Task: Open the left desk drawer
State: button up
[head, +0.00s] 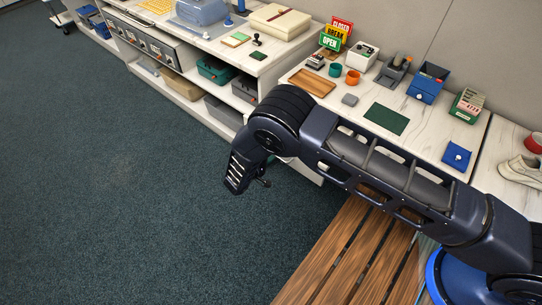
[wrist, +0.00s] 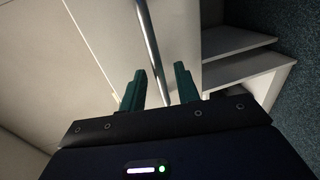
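In the wrist view a metal bar handle (wrist: 151,45) runs from the top edge down between the two green fingers of my gripper (wrist: 161,80). The fingers are apart, one on each side of the bar, and no contact with it shows. Behind the bar is a pale front panel (wrist: 105,25) with a thin seam; which drawer it belongs to cannot be told for sure. In the head view the white desk (head: 432,138) stands behind my arm, which hides most of its front.
Several items stand on the desk top, among them a brown tray (head: 312,82), a green mat (head: 386,118) and a blue box (head: 428,82). White shelving with a green bin (head: 216,69) is further left. A slatted wooden bench (head: 340,255) is below my arm. The carpet left is clear.

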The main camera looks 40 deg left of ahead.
jog(key=v, duration=1)
jog(key=shift+s, duration=0.4)
